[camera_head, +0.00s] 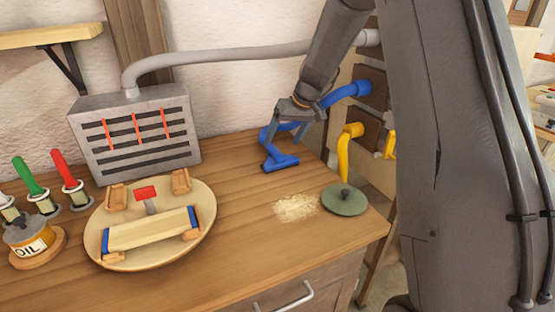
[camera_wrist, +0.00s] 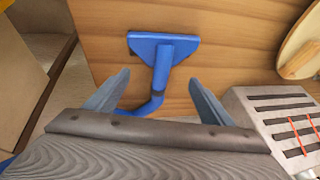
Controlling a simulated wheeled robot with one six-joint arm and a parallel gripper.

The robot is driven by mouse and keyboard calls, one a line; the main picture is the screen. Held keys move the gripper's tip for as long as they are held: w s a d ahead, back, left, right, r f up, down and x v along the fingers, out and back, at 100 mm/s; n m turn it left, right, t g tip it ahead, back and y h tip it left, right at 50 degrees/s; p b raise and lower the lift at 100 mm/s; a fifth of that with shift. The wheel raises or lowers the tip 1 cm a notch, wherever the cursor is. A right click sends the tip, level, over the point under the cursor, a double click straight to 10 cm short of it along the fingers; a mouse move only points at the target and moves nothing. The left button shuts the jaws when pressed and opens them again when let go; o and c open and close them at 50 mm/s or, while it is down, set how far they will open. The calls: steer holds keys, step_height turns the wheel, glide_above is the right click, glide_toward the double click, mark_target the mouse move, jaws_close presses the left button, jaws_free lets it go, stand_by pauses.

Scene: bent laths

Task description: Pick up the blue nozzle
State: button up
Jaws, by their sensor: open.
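The blue nozzle (camera_head: 281,161) lies on the wooden bench top near its back right edge, with a flat wide head and a bent blue tube. A blue tube also runs up behind my gripper to the right. In the wrist view the nozzle (camera_wrist: 163,50) has its head at the top, and its neck comes down toward the space between my fingers. My gripper (camera_head: 297,130) is open above the nozzle's tube. In the wrist view my gripper (camera_wrist: 157,92) has a finger on each side of the neck, apart from it. The tube's lower end is partly hidden by my gripper.
A grey slotted box (camera_head: 135,135) with a grey hose stands at the back left. A round wooden tray (camera_head: 205,220) holds a wood block. A green lid (camera_head: 344,201) and sawdust (camera_head: 296,207) lie to the right. A yellow nozzle (camera_head: 345,150) hangs beyond the bench edge.

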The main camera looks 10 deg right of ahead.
mark_target(275, 154)
steer(key=shift+p+x, duration=1.05)
steer(key=shift+x, duration=1.85)
steer(key=shift+s, duration=0.15)
jaws_close()
